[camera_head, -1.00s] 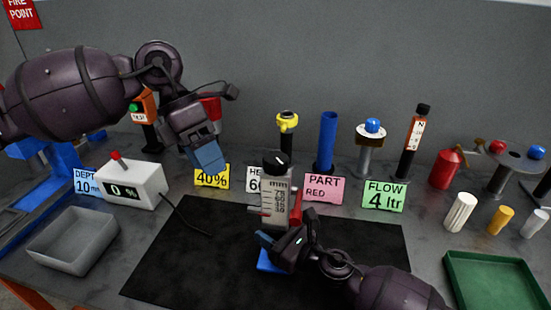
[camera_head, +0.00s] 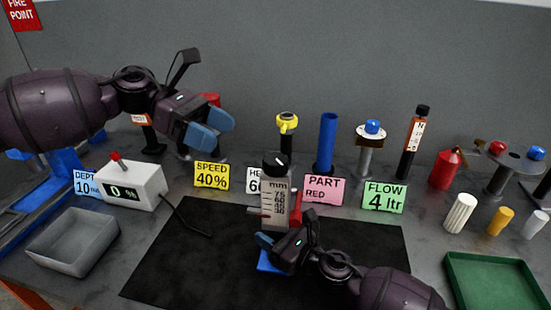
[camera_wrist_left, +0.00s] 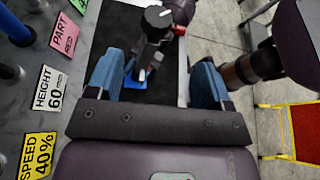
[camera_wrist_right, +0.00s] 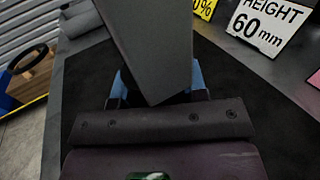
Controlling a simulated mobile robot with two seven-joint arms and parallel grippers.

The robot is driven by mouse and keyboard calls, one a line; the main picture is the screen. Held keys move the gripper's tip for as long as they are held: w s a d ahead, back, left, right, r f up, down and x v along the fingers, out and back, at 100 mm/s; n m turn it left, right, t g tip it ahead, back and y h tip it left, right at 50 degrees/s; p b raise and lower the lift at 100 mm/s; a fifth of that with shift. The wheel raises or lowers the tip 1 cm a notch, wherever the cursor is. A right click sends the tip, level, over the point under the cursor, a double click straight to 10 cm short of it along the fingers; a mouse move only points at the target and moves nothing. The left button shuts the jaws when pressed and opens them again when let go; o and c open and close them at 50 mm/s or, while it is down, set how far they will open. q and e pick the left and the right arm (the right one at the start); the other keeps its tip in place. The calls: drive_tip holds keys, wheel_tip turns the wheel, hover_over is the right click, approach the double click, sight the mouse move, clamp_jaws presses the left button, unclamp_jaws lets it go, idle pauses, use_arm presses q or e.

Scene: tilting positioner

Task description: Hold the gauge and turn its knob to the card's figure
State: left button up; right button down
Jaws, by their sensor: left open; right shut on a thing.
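The gauge (camera_head: 272,206) stands upright on the black mat, with a mm scale on its face and a black knob (camera_head: 276,163) with a white mark on top. My right gripper (camera_head: 270,246) is shut on the gauge's lower body; in the right wrist view the gauge's dark side (camera_wrist_right: 155,45) fills the space between the fingers. My left gripper (camera_head: 213,130) is open and empty, above and left of the gauge. The left wrist view shows the knob (camera_wrist_left: 158,16) beyond its open fingers. The height card (camera_wrist_left: 48,88) reads 60 mm; the gauge partly hides it in the head view.
Other cards stand behind the mat: speed 40% (camera_head: 211,177), part red (camera_head: 324,189) and flow 4 ltr (camera_head: 385,197). A white box reading 0% (camera_head: 135,187) and a grey tray (camera_head: 72,242) are left. A green tray (camera_head: 492,283) is right. Posts line the back.

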sight(271, 158)
use_arm(q)
drive_tip(key=shift+m, duration=0.7)
drive_tip(key=x, duration=1.2)
drive_tip(key=shift+w+r, duration=0.1)
drive_tip(key=shift+c, duration=0.3)
drive_tip(key=c, duration=0.9)
drive_tip(key=shift+n+t, duration=0.4)
